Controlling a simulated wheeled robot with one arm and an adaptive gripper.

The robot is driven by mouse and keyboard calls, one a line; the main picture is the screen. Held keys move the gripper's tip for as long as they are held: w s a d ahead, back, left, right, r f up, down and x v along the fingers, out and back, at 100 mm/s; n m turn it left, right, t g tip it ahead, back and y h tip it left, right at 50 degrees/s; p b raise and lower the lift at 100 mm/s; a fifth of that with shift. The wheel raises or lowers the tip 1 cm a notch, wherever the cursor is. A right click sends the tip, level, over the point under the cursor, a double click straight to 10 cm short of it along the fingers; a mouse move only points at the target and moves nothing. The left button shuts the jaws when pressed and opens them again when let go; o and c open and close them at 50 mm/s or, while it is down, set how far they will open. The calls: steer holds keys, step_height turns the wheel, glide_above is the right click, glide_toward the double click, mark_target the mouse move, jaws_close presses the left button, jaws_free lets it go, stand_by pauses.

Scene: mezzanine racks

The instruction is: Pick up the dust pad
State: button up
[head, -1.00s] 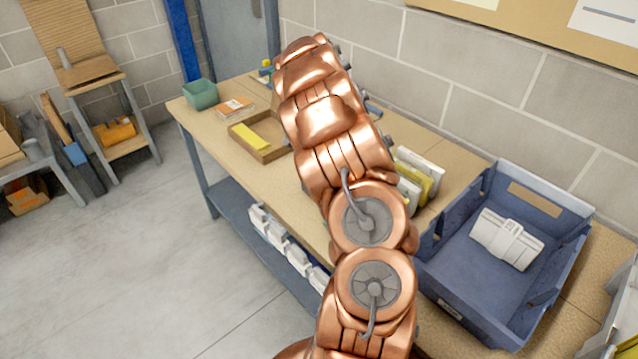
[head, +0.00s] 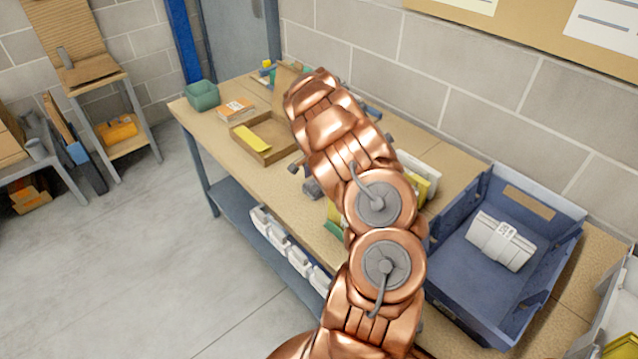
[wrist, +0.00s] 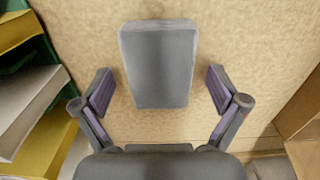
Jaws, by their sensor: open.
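A grey block with rounded edges, which I take to be the dust pad (wrist: 160,65), lies on the tan tabletop in the wrist view. My gripper (wrist: 159,75) is open, with one finger on each side of the block and a visible gap on both sides. Nothing is held. In the head view the grey block (head: 313,189) shows just left of my copper arm, on the bench. My gripper is mostly hidden behind the arm there.
Upright yellow, white and green items (wrist: 25,85) stand close to the left of the gripper. A cardboard tray (head: 264,154) with a yellow piece lies on the other side. A blue bin (head: 470,285) holding a white package stands at the right of the bench (head: 215,135).

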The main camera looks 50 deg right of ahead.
steer(key=shift+f, duration=0.3)
steer(key=c, duration=1.1)
